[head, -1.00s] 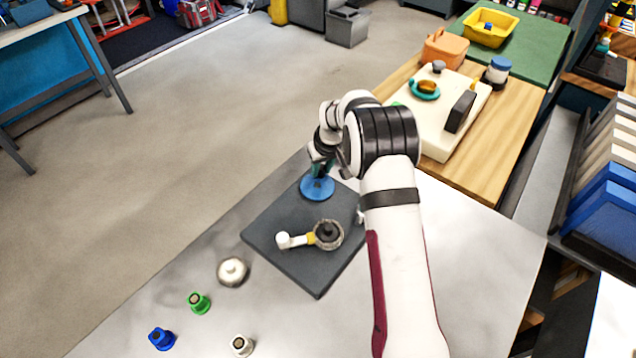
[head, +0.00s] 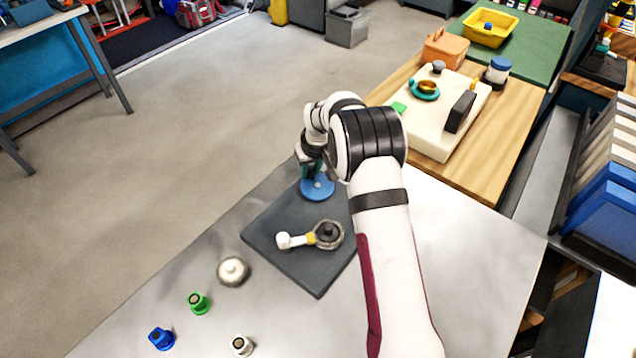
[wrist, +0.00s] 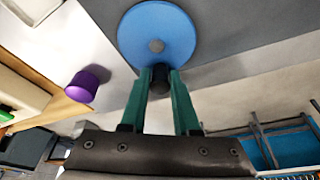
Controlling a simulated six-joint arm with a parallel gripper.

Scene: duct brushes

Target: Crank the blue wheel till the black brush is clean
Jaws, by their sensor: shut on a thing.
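The blue wheel (head: 317,187) lies flat at the far corner of a dark grey plate; it also shows in the wrist view (wrist: 157,35) with a grey hub. My gripper (wrist: 160,82) has its green fingers shut on a black knob (wrist: 160,76) at the wheel's rim. In the head view my gripper (head: 311,168) is at the wheel's far left side, partly hidden by my wrist. On the same plate, a round black piece with a rough grey rim (head: 328,235), apparently the black brush, has a yellow-banded arm with a white knob (head: 283,240).
The dark plate (head: 300,270) lies on a pale metal table. A purple cylinder (wrist: 88,83) stands near the wheel in the wrist view.

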